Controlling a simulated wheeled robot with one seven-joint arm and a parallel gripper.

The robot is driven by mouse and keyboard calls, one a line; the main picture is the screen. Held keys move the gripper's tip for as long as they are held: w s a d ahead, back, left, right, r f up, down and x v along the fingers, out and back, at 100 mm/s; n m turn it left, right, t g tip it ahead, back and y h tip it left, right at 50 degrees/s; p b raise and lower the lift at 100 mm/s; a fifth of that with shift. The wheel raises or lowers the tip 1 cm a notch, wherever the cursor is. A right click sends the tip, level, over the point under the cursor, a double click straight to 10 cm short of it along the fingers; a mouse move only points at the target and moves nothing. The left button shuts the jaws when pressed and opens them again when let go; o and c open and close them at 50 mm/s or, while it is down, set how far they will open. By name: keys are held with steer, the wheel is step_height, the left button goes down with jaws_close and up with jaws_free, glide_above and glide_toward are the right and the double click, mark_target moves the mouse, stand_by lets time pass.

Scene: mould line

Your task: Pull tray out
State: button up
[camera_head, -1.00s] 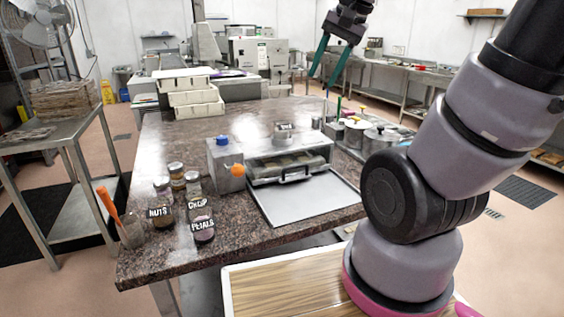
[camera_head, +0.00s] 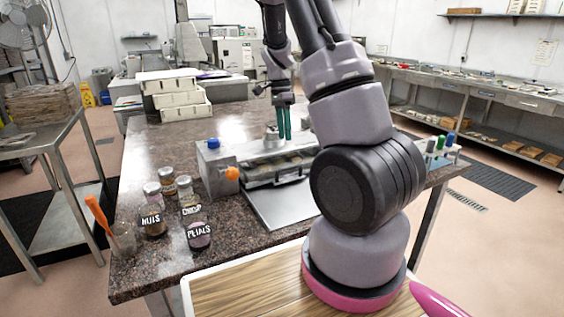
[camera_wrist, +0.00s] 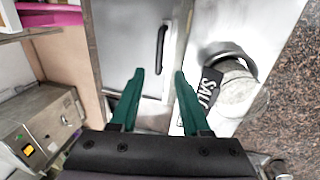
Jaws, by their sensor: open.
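A steel box-shaped unit (camera_head: 217,172) with a blue cap and an orange knob stands on the granite table in the head view. A tray with a black handle (camera_head: 278,181) sits in its open front, pale contents showing inside. A flat metal plate (camera_head: 268,208) lies before it. My gripper (camera_head: 283,136) is open, its green fingers pointing down over the unit's top. In the wrist view the black handle (camera_wrist: 161,48) shows beyond the fingertips, roughly in line with the gap between my gripper's fingers (camera_wrist: 158,72). The gripper looks empty; I cannot tell its height above the handle.
A jar labelled SALT (camera_wrist: 235,92) stands on the unit's top, close to the right finger in the wrist view. Labelled jars (camera_head: 198,233) stand left of the unit, beside a cup with an orange-handled tool (camera_head: 122,238). White stacked trays (camera_head: 174,98) sit farther back.

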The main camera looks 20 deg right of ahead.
steer(key=f, duration=0.3)
steer(key=s+f, duration=0.1)
steer(key=f, duration=0.2)
steer(key=s+f, duration=0.1)
steer(key=f, duration=0.3)
steer(key=shift+c, duration=0.4)
jaws_close()
stand_by(0.9)
